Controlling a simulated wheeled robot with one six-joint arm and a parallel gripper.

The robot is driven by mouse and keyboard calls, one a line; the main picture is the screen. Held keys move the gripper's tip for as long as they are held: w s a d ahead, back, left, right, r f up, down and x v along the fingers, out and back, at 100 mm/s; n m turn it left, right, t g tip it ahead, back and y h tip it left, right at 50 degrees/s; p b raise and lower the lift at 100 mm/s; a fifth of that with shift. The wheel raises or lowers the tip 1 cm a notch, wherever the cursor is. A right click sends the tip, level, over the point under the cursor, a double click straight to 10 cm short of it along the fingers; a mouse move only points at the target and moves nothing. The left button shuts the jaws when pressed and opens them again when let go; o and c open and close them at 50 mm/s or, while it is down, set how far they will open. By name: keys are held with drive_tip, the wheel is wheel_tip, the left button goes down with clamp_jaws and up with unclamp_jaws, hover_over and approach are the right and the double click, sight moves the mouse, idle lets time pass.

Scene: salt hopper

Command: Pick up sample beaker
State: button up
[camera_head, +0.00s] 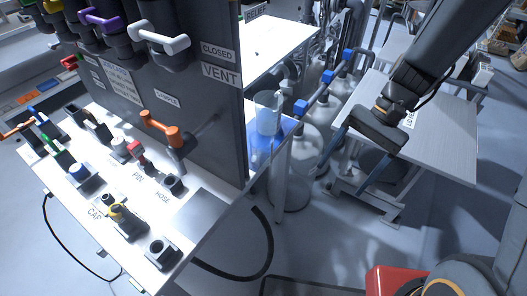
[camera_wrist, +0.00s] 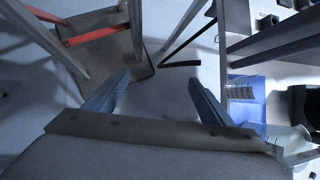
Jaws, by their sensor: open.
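A clear glass beaker (camera_head: 268,112) stands upright on a blue surface at the right end of the panel bench in the head view. In the wrist view a clear beaker with dark graduation marks (camera_wrist: 240,91) shows at the right, outside the fingers. A second clear vessel shape (camera_wrist: 288,140) is partly cut off below it; I cannot tell exactly what it is. My gripper (camera_wrist: 157,88) is open, with nothing between its fingers. In the head view my gripper (camera_head: 375,130) hangs to the right of the beaker, clearly apart from it.
A dark upright panel (camera_head: 205,110) with valve handles stands left of the beaker. Blue-handled pipework (camera_head: 325,88) rises just right of it. A grey table (camera_head: 450,135) lies behind my arm.

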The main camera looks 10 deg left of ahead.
sight(270, 147)
drive_tip(key=w+a+f+m+g+y+b, duration=0.1)
drive_tip(key=w+a+f+m+y, duration=0.25)
drive_tip(key=w+a+y, duration=0.25)
drive_tip(key=w+a+f+m+y+b, duration=0.2)
drive_tip(key=w+a+f+m+y, duration=0.1)
drive_tip(key=w+a+m+y, duration=0.3)
drive_tip(key=shift+n+y, duration=0.35)
drive_tip(key=shift+y, duration=0.05)
drive_tip(key=p+x, duration=0.3)
drive_tip(key=x, duration=0.5)
drive_tip(key=c, duration=1.2)
drive_tip(key=shift+w+r, duration=0.1)
drive_tip(key=shift+r, duration=0.05)
